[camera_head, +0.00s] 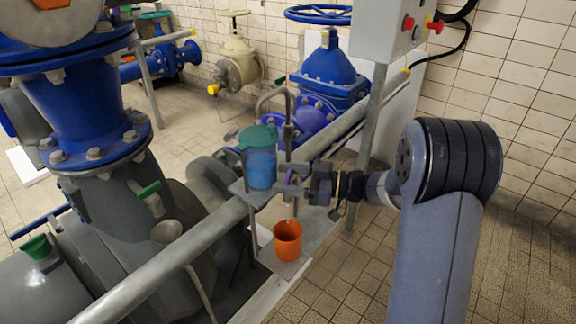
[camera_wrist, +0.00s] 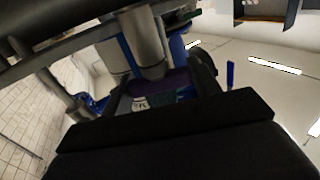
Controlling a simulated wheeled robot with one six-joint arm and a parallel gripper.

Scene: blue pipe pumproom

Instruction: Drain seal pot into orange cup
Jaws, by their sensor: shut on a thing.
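The seal pot, a blue cylinder (camera_head: 262,170), stands on a small grey shelf with its green lid (camera_head: 258,137) tilted open at the top. The orange cup (camera_head: 287,240) stands upright on a lower grey plate, below and a little right of the pot. My gripper (camera_head: 284,179) is close to the pot's right side, above the cup. It is shut on a small grey part there, mostly hidden by the fingers, so I cannot tell its shape. The wrist view shows dark gripper parts and grey cylinders close up.
A bent grey pipe (camera_head: 289,108) rises just behind the gripper. A long grey rail (camera_head: 186,248) runs diagonally past the shelf. Blue pump flanges (camera_head: 80,110) fill the left, and a blue valve (camera_head: 328,72) stands behind.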

